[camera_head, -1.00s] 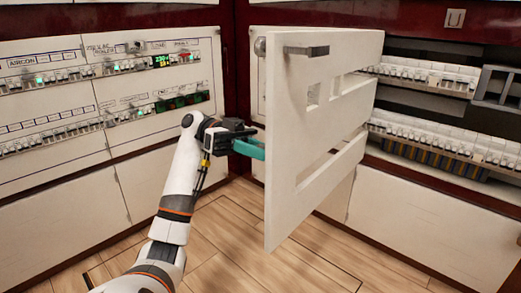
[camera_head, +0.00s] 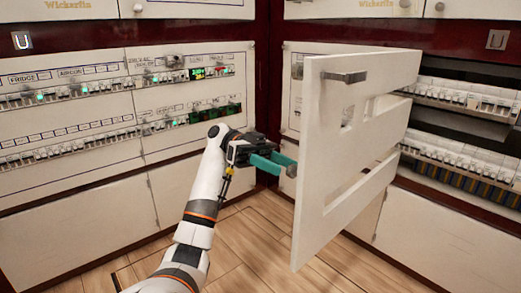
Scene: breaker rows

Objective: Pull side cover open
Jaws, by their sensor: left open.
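The white side cover (camera_head: 345,130) stands swung out from the right-hand breaker wall, its face with slots and a dark handle (camera_head: 345,77) turned toward me. My left gripper (camera_head: 283,165) is at the cover's left edge, with its two teal fingers apart. The fingertips are close to that edge; I cannot tell whether they touch it. Nothing shows between the fingers. My right gripper is not in view.
Breaker rows (camera_head: 460,160) lie exposed behind the cover on the right. The left wall panel (camera_head: 80,130) carries more breaker rows with green lights. White cabinets line the lower walls, and the wooden floor (camera_head: 245,250) is clear.

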